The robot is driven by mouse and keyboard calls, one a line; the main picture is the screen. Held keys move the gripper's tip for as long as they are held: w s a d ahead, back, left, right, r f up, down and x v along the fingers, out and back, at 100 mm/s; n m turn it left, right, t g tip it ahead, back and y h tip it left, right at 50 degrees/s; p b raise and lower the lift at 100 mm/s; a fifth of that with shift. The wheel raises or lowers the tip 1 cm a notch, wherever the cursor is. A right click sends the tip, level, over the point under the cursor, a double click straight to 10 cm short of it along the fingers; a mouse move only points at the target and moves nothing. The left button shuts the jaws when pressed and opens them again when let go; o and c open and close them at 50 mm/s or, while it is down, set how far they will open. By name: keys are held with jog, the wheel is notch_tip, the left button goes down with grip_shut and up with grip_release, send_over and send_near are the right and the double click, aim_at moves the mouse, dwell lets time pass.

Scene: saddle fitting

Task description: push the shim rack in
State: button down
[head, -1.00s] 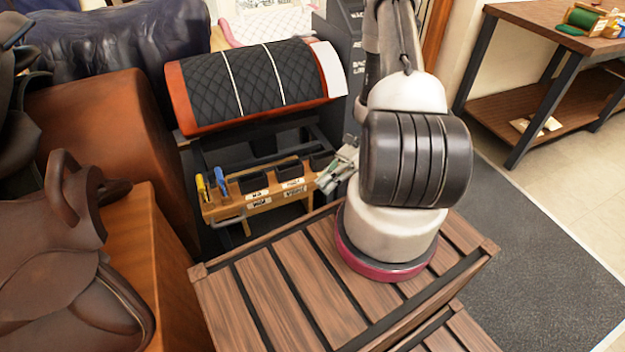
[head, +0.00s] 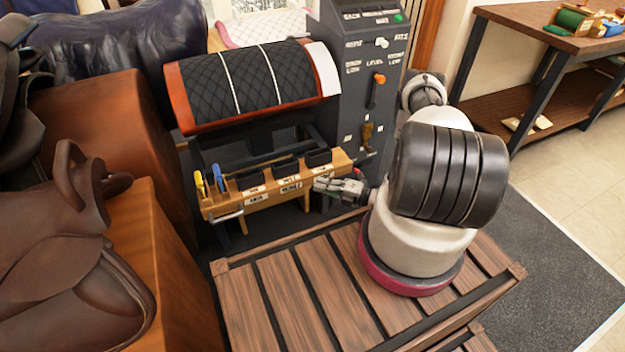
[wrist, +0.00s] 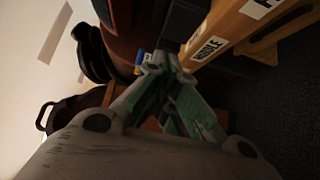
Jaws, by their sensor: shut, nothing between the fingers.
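The shim rack (head: 262,195) is a pale wooden bar with white labels and several black bins on top. It stands out in front of the dark stand, below the quilted saddle form. Yellow and blue handled tools stand at its left end, and a metal pull is on its left front. My gripper (head: 322,184) is shut and empty, beside the rack's right front. In the wrist view the green-grey fingers (wrist: 152,68) come together, with the labelled rack (wrist: 258,22) to their upper right. I cannot tell whether the fingertips touch it.
The quilted black saddle form (head: 255,85) is above the rack. A grey control panel (head: 365,75) with an orange lever stands right of it. A brown saddle (head: 65,250) on an orange-brown block is at left. A wooden table (head: 545,25) is at the back right.

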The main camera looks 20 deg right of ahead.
send_near(281, 168)
jog(key=a, duration=0.3)
jog(key=shift+w+a+r, duration=0.1)
jog(key=shift+w, duration=0.7)
jog(key=shift+w+a+r, duration=0.1)
jog(key=shift+w, duration=0.75)
